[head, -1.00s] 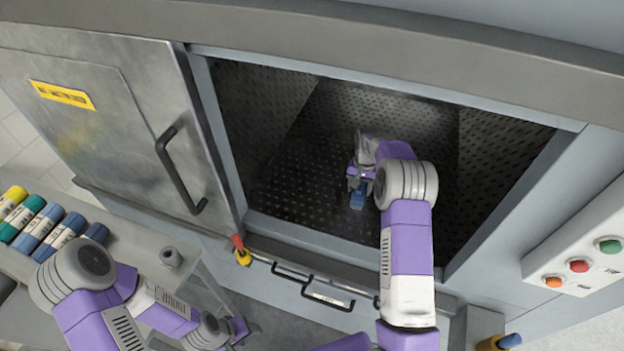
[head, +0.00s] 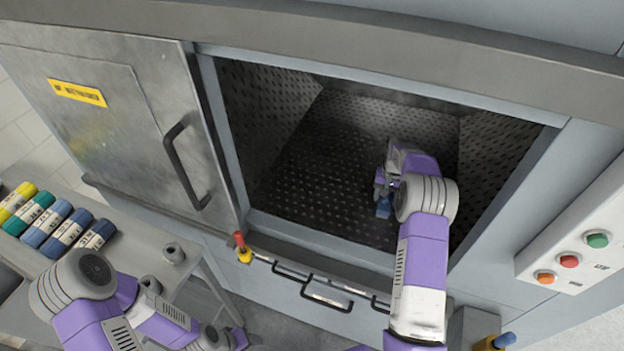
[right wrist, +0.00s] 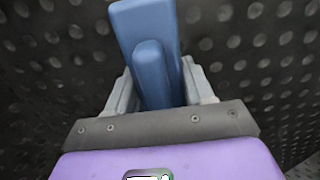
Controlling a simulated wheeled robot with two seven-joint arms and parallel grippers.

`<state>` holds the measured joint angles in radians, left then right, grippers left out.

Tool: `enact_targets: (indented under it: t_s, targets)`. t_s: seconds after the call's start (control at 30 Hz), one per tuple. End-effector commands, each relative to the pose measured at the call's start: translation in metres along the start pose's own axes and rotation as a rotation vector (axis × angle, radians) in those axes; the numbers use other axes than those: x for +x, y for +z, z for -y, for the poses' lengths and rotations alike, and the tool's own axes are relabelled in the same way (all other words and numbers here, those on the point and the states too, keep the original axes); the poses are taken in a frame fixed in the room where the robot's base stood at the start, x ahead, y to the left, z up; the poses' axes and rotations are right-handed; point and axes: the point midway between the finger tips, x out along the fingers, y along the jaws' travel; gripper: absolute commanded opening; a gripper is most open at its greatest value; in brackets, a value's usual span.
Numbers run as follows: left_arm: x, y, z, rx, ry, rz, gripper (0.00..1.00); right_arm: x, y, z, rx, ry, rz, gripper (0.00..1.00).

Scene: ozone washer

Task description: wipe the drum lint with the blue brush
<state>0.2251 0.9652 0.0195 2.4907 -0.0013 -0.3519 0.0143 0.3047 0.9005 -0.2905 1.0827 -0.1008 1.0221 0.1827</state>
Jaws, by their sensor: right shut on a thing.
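The blue brush (right wrist: 147,40) is held between the two fingers of my right gripper (right wrist: 155,90), seen close up in the right wrist view. In the head view my right gripper (head: 386,184) is inside the open drum (head: 330,155), shut on the blue brush (head: 384,207) near the perforated floor. I cannot tell whether the brush touches the surface. No lint can be made out on the dark perforated metal. My left gripper (head: 228,340) is low at the left, outside the washer, and its fingers are too unclear to judge.
A metal door (head: 110,120) with a black handle is left of the opening. Several coloured rolled items (head: 60,228) lie on a table at the left. A button panel (head: 580,250) is on the right. A red-and-yellow knob (head: 242,248) sits below the opening.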

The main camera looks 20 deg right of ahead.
Motion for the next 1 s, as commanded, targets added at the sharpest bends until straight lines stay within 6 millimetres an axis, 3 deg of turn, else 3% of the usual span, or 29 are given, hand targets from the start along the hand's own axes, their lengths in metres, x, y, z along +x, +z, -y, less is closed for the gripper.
enact_targets:
  t_s: [0.03, 0.1, 0.6, 1.0]
  targets:
    - [-0.006, 0.000, -0.003, 0.000, 0.000, -0.001, 0.59, -0.016, -0.001, 0.001, 0.000, -0.003, -0.007, 0.24]
    - [-0.010, 0.000, -0.004, 0.001, 0.000, -0.001, 0.59, -0.029, 0.000, 0.000, 0.002, -0.002, -0.004, 0.24]
    - [-0.036, 0.001, -0.013, 0.001, 0.000, -0.001, 0.59, -0.072, 0.001, -0.007, 0.012, -0.002, -0.003, 0.24]
    - [-0.041, 0.002, -0.015, 0.001, 0.000, -0.001, 0.59, -0.082, 0.001, -0.009, 0.015, -0.002, -0.003, 0.24]
